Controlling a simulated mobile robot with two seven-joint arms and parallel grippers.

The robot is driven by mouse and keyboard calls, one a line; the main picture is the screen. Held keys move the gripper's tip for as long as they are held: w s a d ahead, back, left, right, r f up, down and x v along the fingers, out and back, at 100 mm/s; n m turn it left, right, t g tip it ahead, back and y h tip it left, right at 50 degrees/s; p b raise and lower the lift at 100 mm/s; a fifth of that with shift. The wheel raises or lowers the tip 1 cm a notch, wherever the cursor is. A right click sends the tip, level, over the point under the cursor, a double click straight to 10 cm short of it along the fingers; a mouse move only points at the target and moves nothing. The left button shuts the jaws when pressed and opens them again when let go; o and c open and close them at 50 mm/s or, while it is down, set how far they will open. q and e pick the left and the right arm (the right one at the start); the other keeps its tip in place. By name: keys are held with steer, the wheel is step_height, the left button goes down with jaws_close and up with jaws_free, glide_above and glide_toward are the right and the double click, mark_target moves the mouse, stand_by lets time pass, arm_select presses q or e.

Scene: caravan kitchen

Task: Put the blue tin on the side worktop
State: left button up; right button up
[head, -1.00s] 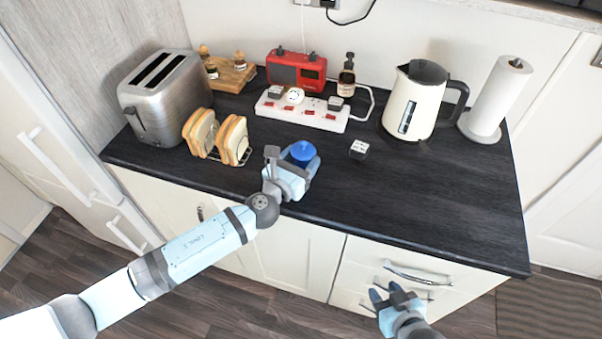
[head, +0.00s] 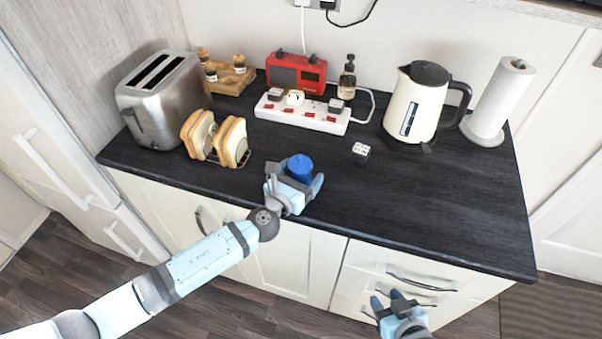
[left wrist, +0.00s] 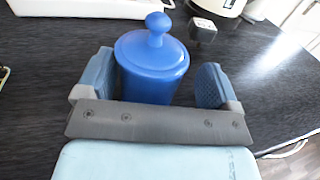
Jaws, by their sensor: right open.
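The blue tin (head: 300,168), with its round lid and knob, is upright at the front middle of the dark worktop (head: 430,210). My left gripper (head: 294,189) is around it from the front, low over the worktop. In the left wrist view the tin (left wrist: 152,65) is between the two fingers (left wrist: 153,88). A gap shows at the right finger; the left finger is close to or touching the tin. The tin's base is hidden. My right gripper (head: 396,303) is open and empty, in front of the drawers and below the worktop edge.
A toast rack with bread (head: 228,142) is left of the tin, near a toaster (head: 165,100). Behind are a power strip (head: 300,115) and a red radio (head: 297,72). The front right is clear.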

arm_select(q)
steer(key=shift+r+p, duration=0.3)
steer(key=shift+r, duration=0.05)
steer(key=s+a+f+m+g+y, duration=0.1)
steer(key=s+a+f+m, duration=0.3)
steer(key=s+m, duration=0.5)
steer(key=s+a+f+m+g+y, duration=0.2)
steer(key=s+a+f+m, duration=0.3)
steer(key=s+a+m, duration=0.4)
steer(key=s+a+f+m+g+y+b, duration=0.1)
steer(key=s+a+f+m, duration=0.3)
steer(key=s+m, duration=0.5)
steer(key=a+m+y, duration=0.1)
steer(key=a+m, duration=0.1)
steer(key=m, duration=0.3)
steer(key=shift+a+f+m+y, duration=0.3)
steer(key=shift+m+y, duration=0.1)
steer(key=shift+s+r, duration=0.1)
